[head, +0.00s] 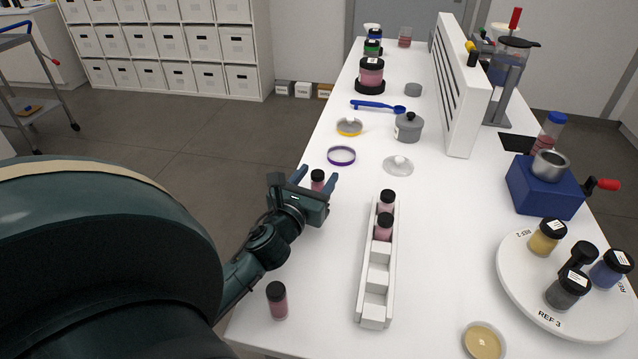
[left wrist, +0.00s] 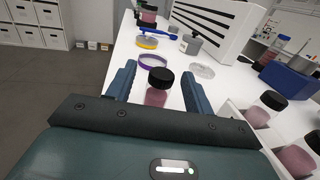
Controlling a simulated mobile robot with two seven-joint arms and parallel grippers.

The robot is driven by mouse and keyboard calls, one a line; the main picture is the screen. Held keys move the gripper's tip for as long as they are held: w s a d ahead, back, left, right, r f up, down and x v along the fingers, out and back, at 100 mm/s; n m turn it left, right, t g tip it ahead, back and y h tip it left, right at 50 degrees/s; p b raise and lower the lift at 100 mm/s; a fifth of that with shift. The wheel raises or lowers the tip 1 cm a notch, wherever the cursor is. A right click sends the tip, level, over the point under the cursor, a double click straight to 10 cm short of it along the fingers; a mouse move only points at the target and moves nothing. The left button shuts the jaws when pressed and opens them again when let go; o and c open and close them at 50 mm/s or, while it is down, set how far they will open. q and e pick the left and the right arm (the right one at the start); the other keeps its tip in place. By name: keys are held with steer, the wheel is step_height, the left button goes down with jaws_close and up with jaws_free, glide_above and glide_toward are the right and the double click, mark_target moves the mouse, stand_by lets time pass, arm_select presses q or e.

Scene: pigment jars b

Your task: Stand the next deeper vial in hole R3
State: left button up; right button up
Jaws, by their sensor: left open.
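My left gripper (head: 318,180) is open, with its two fingers on either side of a black-capped vial of pink powder (head: 317,179). In the left wrist view this vial (left wrist: 157,88) stands upright between the spread fingers (left wrist: 158,84), apart from both. A white stepped rack (head: 376,280) stands to the right. Two pink vials with black caps, a far one (head: 386,202) and a nearer one (head: 383,227), stand in its far holes; its near holes are empty. Another vial, darker pink (head: 277,300), stands on the table near the left edge. My right gripper is not in view.
A purple ring (head: 341,156), a clear lid (head: 398,166), a grey pot (head: 408,127) and a blue spoon (head: 378,106) lie beyond the gripper. A round white tray (head: 520,291) with several jars is at right, near a blue device (head: 541,190).

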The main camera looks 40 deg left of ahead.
mark_target(321, 172)
arm_select(q)
steer(key=shift+x, duration=1.55)
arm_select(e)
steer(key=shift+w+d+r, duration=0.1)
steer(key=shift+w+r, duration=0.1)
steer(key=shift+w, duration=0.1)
arm_select(q)
steer(key=shift+d, duration=0.1)
steer(key=shift+c, duration=0.3)
steer(key=shift+c, duration=0.8)
steer(key=c, duration=0.8)
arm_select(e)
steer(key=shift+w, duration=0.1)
